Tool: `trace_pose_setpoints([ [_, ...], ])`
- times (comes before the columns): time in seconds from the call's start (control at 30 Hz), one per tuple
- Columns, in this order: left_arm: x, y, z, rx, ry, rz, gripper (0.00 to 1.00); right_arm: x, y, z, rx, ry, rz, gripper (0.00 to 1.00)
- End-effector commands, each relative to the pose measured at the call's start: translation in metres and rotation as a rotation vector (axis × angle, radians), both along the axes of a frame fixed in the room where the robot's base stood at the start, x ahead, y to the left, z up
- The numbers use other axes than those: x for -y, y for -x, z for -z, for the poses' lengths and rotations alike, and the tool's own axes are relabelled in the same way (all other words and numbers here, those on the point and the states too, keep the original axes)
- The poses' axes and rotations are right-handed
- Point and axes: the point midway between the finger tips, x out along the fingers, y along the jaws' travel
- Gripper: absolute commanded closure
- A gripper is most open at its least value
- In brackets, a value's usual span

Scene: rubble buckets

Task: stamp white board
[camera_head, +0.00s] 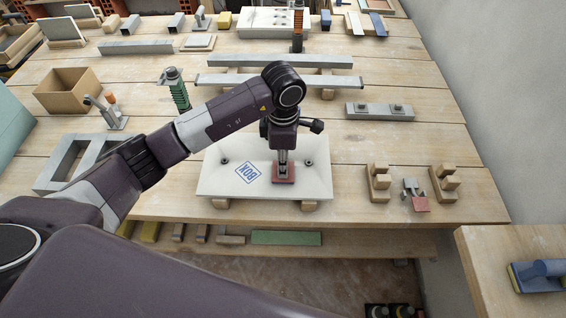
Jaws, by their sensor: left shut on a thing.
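The white board (225,182) lies near the front edge of the wooden table, raised on small wooden blocks. A blue mark reading "BOX" is on its middle-left part, and two dark round fittings sit on it. My left gripper (283,157) points down over the right part of the board. It is shut on a stamp (284,175) with a dark red base, whose upper part is mostly hidden. The stamp's base is at the board's surface; I cannot tell whether it touches. My right gripper is not in view.
Right of the board, a small metal piece with a red pad (420,203) stands between two notched wooden blocks (379,183). A grey bar (380,111) lies behind. A side table (500,255) is front right.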

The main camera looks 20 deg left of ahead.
Motion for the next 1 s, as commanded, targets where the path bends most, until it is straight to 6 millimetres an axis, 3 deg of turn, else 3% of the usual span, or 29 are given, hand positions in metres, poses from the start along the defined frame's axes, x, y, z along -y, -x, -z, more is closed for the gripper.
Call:
trace_pose_setpoints([
  [0.17, 0.000, 0.002, -0.001, -0.007, -0.001, 0.001, 0.94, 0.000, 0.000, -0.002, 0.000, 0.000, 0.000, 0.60],
  [1.0, 0.000, 0.001, -0.069, -0.002, -0.001, 0.001, 0.94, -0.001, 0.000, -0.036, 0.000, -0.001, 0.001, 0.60],
])
